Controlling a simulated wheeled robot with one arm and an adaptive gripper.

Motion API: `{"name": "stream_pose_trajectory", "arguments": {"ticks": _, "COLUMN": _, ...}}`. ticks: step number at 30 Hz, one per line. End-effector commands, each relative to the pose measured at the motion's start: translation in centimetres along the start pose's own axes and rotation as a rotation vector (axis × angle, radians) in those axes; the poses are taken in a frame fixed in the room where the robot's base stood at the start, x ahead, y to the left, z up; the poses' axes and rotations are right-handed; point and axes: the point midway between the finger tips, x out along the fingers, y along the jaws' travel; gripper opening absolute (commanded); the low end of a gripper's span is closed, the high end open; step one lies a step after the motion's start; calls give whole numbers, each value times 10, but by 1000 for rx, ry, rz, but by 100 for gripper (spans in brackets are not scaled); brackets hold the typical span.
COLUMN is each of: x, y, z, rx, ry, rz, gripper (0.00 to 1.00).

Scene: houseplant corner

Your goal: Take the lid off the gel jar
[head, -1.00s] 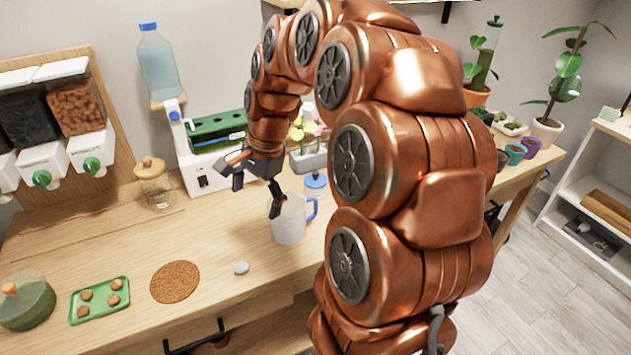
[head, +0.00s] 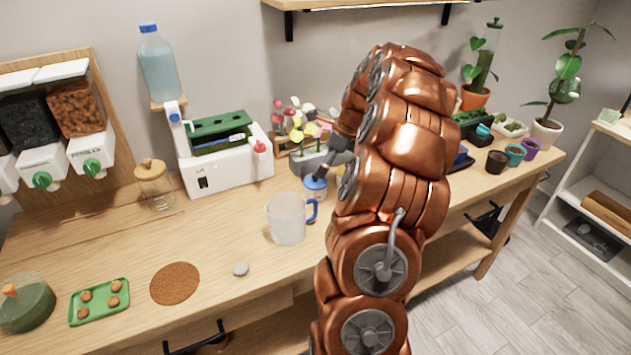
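A small jar with a blue lid (head: 316,183) stands on the wooden counter behind the clear mug; I take it to be the gel jar. Its lid is on, and its lower part shows only partly beside the mug's handle. My gripper (head: 321,172) is right at the blue lid, coming down from the upper right. Its dark fingers are small and partly overlap the lid, so I cannot tell whether they touch it or how far apart they are.
A clear mug with a blue handle (head: 287,219) stands just in front of the jar. A planter with flowers (head: 309,160) is close behind. A white machine (head: 222,162) stands to the left. The counter's front middle is mostly clear, with a grey pebble (head: 241,270) and a cork mat (head: 175,283).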

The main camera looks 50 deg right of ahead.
Motion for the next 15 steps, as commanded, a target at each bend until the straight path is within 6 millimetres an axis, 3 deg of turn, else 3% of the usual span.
{"name": "stream_pose_trajectory", "arguments": {"ticks": 8, "x": 19, "y": 5, "z": 3, "rx": -2, "ry": 1, "rz": 7, "gripper": 100}}
{"name": "stream_pose_trajectory", "arguments": {"ticks": 15, "x": 49, "y": 6, "z": 5, "rx": -2, "ry": 1, "rz": 3, "gripper": 100}}
